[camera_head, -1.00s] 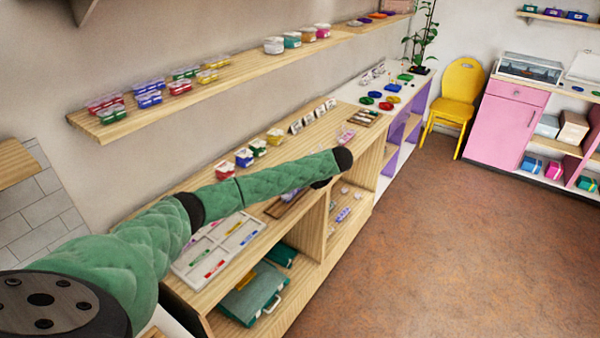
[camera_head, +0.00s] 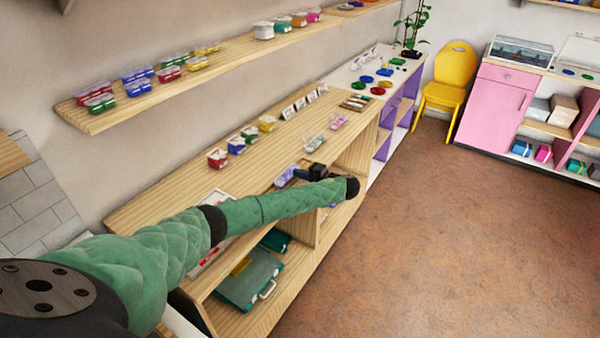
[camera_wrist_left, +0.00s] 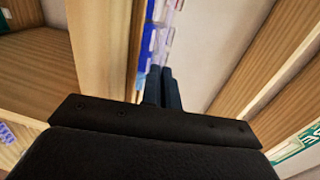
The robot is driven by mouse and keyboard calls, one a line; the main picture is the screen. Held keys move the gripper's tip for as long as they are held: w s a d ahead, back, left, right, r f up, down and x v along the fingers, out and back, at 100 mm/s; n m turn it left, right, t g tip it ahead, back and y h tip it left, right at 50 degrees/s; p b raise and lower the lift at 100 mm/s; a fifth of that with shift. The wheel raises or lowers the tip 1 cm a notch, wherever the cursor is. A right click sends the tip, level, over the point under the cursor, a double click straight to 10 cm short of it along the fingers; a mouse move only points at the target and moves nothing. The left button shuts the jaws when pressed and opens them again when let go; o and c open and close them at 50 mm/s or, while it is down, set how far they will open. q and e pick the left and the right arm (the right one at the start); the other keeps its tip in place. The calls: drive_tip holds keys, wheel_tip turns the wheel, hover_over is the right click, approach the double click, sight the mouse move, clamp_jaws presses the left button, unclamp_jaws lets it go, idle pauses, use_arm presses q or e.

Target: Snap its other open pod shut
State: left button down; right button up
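A strip of lilac-blue pods (camera_head: 287,177) lies on the wooden shelf top beside my left gripper, partly hidden by my arm. Pods in blue and lilac (camera_wrist_left: 150,38) also show in the left wrist view, just beyond the fingertips. Two clear-lidded cases with coloured contents lie further along, one nearer (camera_head: 314,143) and one farther (camera_head: 338,121); their lids are too small to judge. My left gripper (camera_head: 316,171) is just above the shelf's front edge. Its fingers (camera_wrist_left: 162,75) are close together with nothing visible between them. My right gripper is out of view.
Small coloured boxes (camera_head: 237,145) and white cards stand along the shelf top's back. A wall shelf (camera_head: 95,122) with clear boxes runs above. A teal case (camera_head: 250,280) sits in the lower bay. The floor at right is open.

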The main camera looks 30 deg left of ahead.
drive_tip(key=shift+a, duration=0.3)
use_arm(q)
drive_tip(key=c, duration=1.6)
unclamp_jaws()
drive_tip(key=shift+c, duration=0.2)
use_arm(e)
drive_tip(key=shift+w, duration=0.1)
use_arm(q)
drive_tip(key=shift+d, duration=0.1)
